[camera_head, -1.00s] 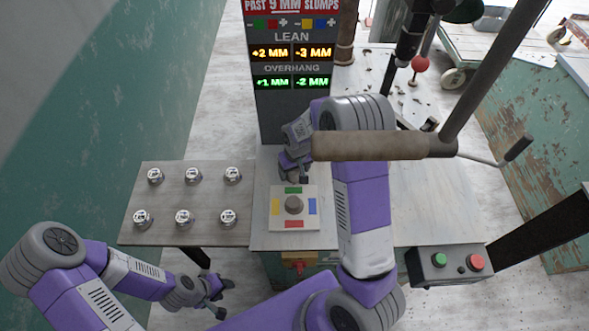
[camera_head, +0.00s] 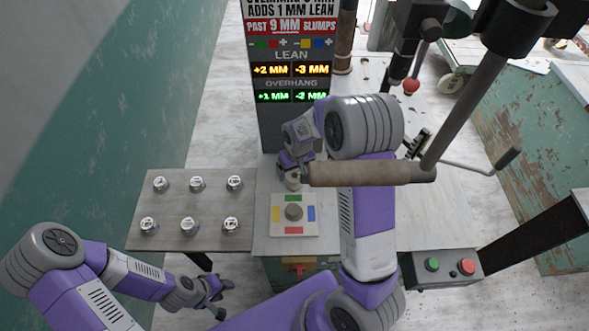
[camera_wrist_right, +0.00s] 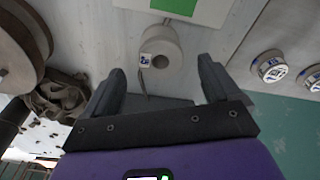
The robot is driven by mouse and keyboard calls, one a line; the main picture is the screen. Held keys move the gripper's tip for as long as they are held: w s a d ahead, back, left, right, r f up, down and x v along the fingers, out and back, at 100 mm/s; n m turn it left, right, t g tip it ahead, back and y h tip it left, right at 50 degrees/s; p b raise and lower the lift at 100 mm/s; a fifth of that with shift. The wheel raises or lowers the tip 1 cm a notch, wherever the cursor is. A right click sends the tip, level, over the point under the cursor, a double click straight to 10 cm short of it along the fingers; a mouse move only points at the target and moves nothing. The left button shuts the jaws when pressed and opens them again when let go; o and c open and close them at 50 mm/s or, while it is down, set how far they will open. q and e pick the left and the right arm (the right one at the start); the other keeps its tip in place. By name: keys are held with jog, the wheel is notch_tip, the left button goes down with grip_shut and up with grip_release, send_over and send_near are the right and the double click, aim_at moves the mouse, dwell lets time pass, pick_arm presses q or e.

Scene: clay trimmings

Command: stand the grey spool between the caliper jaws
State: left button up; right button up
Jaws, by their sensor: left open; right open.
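A pale grey round piece with a dark centre, which looks like the grey spool (camera_wrist_right: 160,46), stands just beyond my right fingertips in the right wrist view, with a small blue-marked label at its side. In the head view it shows as a small pale piece (camera_head: 293,182) beyond the colour-marked pad. My right gripper (camera_wrist_right: 162,66) is open, with a gap between each finger and the spool. In the head view, the right gripper (camera_head: 291,167) is partly hidden by its own arm. My left gripper (camera_head: 222,297) is open and empty at the lower left. I cannot make out the caliper jaws.
Several silver labelled pieces stand on the left table (camera_head: 190,206). A dark sign post (camera_head: 285,130) stands behind. A brown-handled bar (camera_head: 370,173) crosses near my right arm. A button box (camera_head: 447,279) is at right.

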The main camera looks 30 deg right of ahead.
aim_at(294, 177)
jog(key=r+p, duration=0.2)
jog(key=r, duration=0.1)
jog(key=r+p, duration=0.1)
jog(key=r, duration=0.1)
jog(key=shift+s, duration=0.25)
jog(key=shift+r, duration=0.25)
jog(key=shift+c, duration=0.3)
jog(key=shift+s+r+p, duration=0.1)
jog(key=shift+p, duration=0.25)
jog(key=shift+c, duration=1.1)
jog(key=shift+f+n, duration=0.3)
jog(key=shift+f, duration=0.1)
jog(key=f, duration=0.3)
jog(key=w+f+n+g, duration=0.1)
jog(key=f, duration=0.3)
jog(key=f+n, duration=0.1)
jog(key=f, duration=0.2)
jog(key=shift+w+f+p, duration=0.25)
jog(key=shift+f+p, duration=0.1)
jog(key=shift+f, duration=0.05)
